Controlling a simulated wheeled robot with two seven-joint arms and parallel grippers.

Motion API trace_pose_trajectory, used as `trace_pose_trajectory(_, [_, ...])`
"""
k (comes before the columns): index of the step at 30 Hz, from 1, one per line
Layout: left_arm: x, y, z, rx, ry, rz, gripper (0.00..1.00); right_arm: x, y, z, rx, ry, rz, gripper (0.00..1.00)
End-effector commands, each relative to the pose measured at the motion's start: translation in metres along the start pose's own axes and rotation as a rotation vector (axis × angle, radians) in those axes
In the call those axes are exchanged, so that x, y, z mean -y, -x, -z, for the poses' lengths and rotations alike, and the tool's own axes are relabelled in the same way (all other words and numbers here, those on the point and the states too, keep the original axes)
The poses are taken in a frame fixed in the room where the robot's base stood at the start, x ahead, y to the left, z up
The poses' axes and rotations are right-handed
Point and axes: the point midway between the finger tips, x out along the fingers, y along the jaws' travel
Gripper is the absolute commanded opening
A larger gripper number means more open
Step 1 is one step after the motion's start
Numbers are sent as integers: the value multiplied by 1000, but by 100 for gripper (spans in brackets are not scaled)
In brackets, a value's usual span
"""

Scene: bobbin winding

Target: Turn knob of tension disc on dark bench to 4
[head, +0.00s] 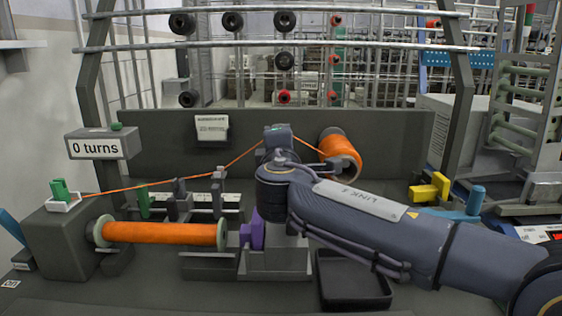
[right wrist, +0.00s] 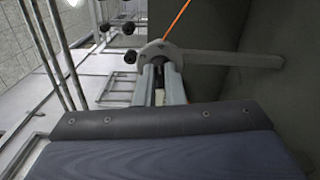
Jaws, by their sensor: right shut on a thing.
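My right gripper (right wrist: 160,70) is shut in the right wrist view. Its two fingers close on the knob of the tension disc (right wrist: 155,47), a round grey part on a grey bar that sticks out from a dark wall. The knob itself is mostly hidden between the fingers, and I cannot read its setting. In the head view my right arm reaches in from the right and hides the disc. Orange thread (head: 243,155) runs into that spot from the left and on to an orange spool (head: 340,152). My left gripper is not in view.
An orange-wound bobbin (head: 160,233) sits on the winder at the left, below a "0 turns" sign (head: 97,146). A purple block (head: 258,230) stands beside it. A black tray (head: 352,285) lies below my arm. Yellow (head: 430,188) and blue (head: 475,200) parts are at the right.

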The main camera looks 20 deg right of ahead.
Motion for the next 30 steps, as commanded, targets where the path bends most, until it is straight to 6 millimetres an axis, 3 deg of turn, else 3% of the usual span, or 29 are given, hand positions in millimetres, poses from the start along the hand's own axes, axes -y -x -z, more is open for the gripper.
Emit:
trace_pose_trajectory(9, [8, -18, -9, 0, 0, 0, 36, 2, 0, 0, 1, -121, 1, 0])
trace_pose_trajectory(26, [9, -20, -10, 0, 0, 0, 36, 0, 0, 0, 2, -147, 1, 0])
trace_pose_trajectory(27, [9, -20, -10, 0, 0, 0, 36, 0, 0, 0, 2, -147, 1, 14])
trace_pose_trajectory(30, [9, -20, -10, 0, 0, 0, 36, 0, 0, 0, 2, -146, 1, 27])
